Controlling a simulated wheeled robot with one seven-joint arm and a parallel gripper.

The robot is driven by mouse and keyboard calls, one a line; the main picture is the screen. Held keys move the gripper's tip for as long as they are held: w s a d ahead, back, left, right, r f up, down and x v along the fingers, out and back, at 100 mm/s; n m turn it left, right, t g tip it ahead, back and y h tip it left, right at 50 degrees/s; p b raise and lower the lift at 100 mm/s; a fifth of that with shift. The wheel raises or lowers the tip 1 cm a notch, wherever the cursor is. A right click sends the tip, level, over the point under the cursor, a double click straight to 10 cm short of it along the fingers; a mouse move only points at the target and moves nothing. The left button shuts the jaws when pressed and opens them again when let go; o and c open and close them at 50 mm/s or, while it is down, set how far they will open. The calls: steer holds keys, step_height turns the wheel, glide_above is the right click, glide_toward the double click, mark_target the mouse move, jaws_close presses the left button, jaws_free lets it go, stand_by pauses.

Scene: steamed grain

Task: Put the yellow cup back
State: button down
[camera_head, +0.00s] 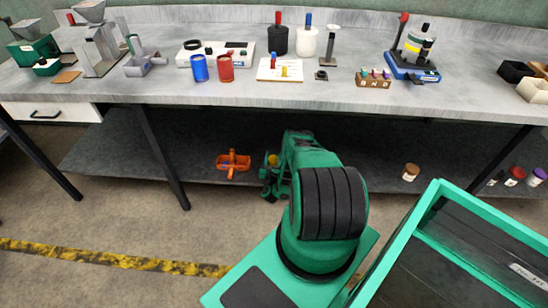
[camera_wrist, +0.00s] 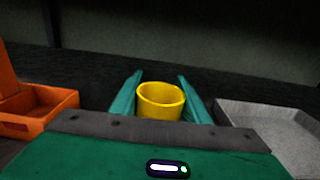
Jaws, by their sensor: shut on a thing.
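The yellow cup (camera_wrist: 160,101) stands upright between the two green fingers of my gripper (camera_wrist: 160,92) in the wrist view. My gripper is shut on it. In the head view the yellow cup (camera_head: 272,160) is a small patch of yellow beside my gripper (camera_head: 268,172), at the lower shelf under the workbench. My own arm covers part of that area. The cup's base is hidden, so I cannot tell whether it touches the shelf. A blue cup (camera_head: 199,68) and a red cup (camera_head: 225,69) stand on the bench top.
An orange caddy (camera_wrist: 40,108) is left of my gripper and a grey tray (camera_wrist: 262,120) is right of it. The caddy also shows on the lower shelf (camera_head: 233,163) in the head view. The bench top (camera_head: 300,94) is above my gripper; a table leg (camera_head: 163,155) stands left.

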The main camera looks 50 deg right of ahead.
mark_target(273, 164)
steer(key=shift+f, duration=0.15)
steer(key=c, duration=1)
jaws_free()
steer(key=shift+s+a, duration=0.25)
steer(key=shift+a, duration=0.3)
steer(key=v, duration=1.1)
steer(key=shift+s+d, duration=0.1)
